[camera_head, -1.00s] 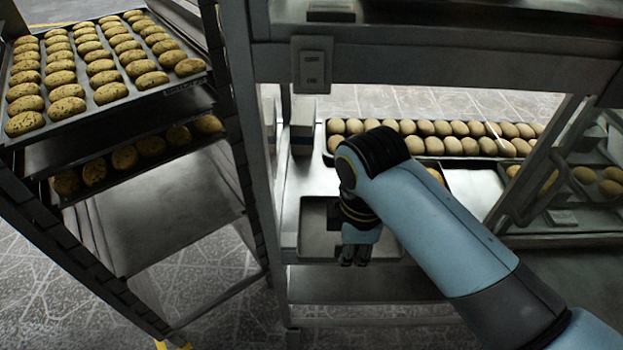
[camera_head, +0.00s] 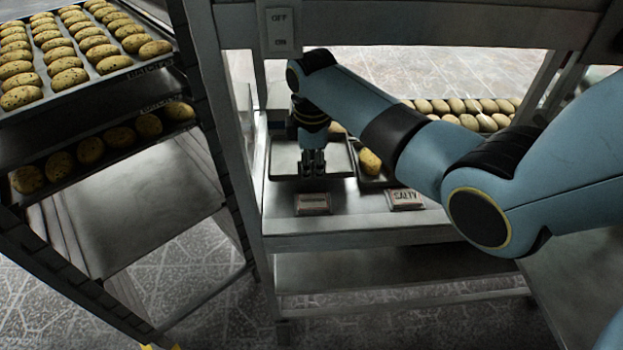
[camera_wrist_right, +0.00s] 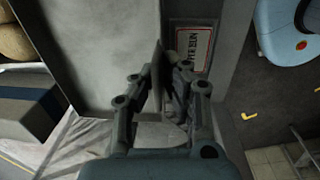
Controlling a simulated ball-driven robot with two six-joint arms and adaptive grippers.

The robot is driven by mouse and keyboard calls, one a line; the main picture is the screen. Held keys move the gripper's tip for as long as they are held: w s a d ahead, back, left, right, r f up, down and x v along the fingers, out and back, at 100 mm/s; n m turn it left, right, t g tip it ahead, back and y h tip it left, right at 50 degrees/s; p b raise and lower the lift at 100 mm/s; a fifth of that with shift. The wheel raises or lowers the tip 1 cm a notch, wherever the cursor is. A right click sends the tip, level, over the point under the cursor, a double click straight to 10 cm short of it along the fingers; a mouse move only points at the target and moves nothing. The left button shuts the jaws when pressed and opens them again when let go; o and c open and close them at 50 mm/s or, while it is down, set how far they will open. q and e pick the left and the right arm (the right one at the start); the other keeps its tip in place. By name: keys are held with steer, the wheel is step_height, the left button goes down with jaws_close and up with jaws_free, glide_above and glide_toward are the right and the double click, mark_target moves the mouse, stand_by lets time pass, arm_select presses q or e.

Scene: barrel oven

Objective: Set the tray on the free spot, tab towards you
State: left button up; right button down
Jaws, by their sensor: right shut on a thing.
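The tray (camera_head: 284,162) is a flat, empty dark metal tray at the left end of the oven shelf (camera_head: 350,226). Its surface also shows in the right wrist view (camera_wrist_right: 105,50). My right gripper (camera_head: 312,172) points down at the tray's near edge, on the side towards me. It is shut on the tray there; in the wrist view a thin upright plate, seemingly the tab, stands between the fingers (camera_wrist_right: 163,76). The tray looks level and at shelf height; I cannot tell whether it rests fully. My left gripper is out of view.
A tray holding buns (camera_head: 369,162) is close on the right, partly behind my arm. A label card (camera_head: 312,204) and a "SALTY" card (camera_head: 405,198) sit along the shelf front. A post (camera_head: 222,130) and a rack of bun trays (camera_head: 90,75) stand left.

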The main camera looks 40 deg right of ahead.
mark_target(312, 178)
steer(key=f, duration=0.2)
steer(key=f+b, duration=0.1)
steer(key=f, duration=0.1)
steer(key=shift+w, duration=0.2)
steer(key=c, duration=1.4)
jaws_free()
steer(key=shift+r, duration=0.1)
steer(key=shift+c, duration=0.2)
steer(key=r+p, duration=0.1)
steer(key=r, duration=0.2)
steer(key=r+p, duration=0.1)
steer(key=r, duration=0.3)
steer(key=shift+s+r, duration=0.2)
steer(key=shift+r, duration=0.1)
